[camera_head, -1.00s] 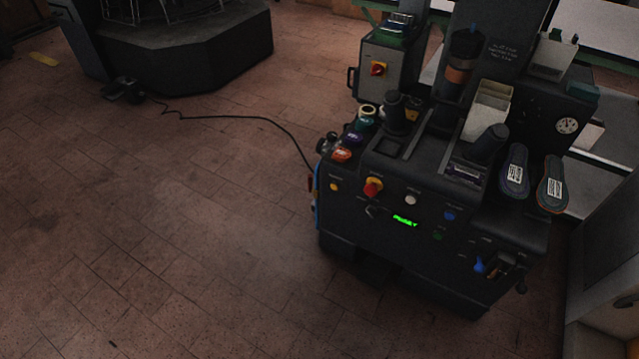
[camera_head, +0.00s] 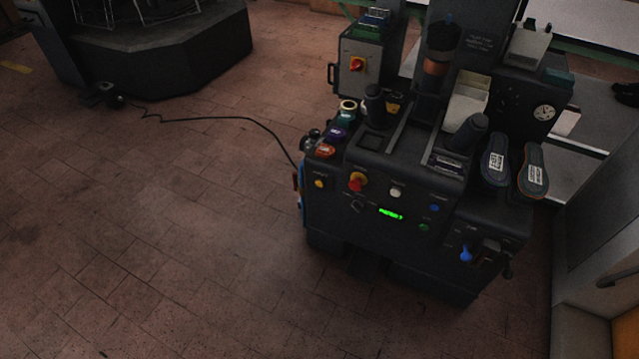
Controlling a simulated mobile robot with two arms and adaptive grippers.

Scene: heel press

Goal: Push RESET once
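The black heel press (camera_head: 330,225) stands right of centre, its front panel facing me. The panel holds a yellow button (camera_head: 319,184), a red mushroom knob on yellow (camera_head: 357,182), a white button (camera_head: 396,193), a blue button (camera_head: 434,208) and a green button (camera_head: 424,227). A small green lit display (camera_head: 390,213) sits low in the middle. The labels by the buttons are too small to read, so I cannot tell which one is RESET. Neither of my grippers is in view.
Two shoe soles (camera_head: 535,170) lie on the press's right shelf. A blue-handled lever (camera_head: 466,253) is at its lower right. A grey box with a red switch (camera_head: 357,68) stands behind. A cable (camera_head: 220,119) crosses the floor. The tiled floor (camera_head: 150,240) in front and left is clear.

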